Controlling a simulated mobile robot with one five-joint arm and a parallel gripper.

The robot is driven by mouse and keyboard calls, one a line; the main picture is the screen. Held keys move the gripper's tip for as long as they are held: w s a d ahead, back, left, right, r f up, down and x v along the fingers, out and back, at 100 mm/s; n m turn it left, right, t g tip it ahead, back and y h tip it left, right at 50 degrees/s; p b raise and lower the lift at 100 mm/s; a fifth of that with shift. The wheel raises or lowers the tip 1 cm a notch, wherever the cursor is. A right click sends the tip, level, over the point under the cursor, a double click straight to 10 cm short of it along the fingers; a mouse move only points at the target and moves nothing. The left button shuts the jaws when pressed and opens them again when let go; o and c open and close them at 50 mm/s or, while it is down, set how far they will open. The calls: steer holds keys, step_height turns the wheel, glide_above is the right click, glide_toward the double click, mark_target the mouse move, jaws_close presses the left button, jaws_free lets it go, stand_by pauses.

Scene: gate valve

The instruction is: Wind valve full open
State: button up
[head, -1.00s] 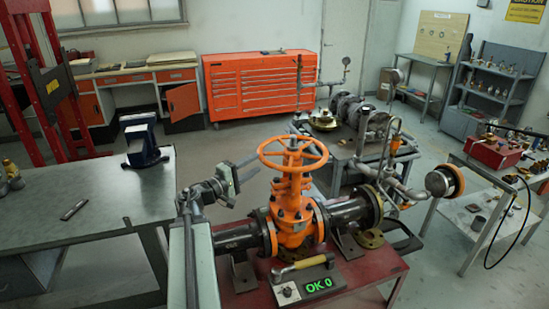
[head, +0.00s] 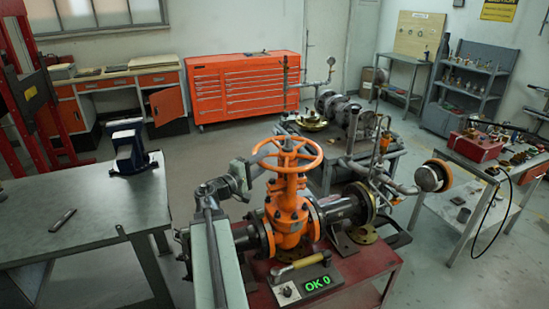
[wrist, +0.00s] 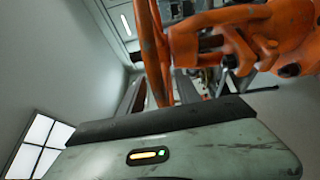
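The gate valve (head: 288,215) is orange, upright on a pipe run on a red bench. Its orange handwheel (head: 312,163) lies roughly level on top of the stem; the wheel also shows close up in the wrist view (wrist: 153,60), beside the orange valve top (wrist: 235,35). My gripper (head: 262,158) is at the wheel's left side, its fingers spread and partly hidden by the wheel. I cannot tell whether they touch the rim. The grey gripper body fills the lower wrist view. A panel (head: 318,284) in front of the valve reads "OK 0" in green.
A yellow-handled tool (head: 297,266) lies by the panel. A steel workbench (head: 90,215) with a blue vise (head: 130,150) stands left. Pipework (head: 350,125) stands behind, and a table with a red box (head: 475,148) is at right. Floor between benches is open.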

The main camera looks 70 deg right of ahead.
steer(key=shift+s+d+r, duration=0.1)
steer(key=shift+s+d, duration=0.1)
steer(key=shift+d, duration=1.05)
steer(key=shift+w, duration=0.1)
jaws_close()
steer(key=shift+w+r+t, duration=0.1)
steer(key=shift+t, duration=0.2)
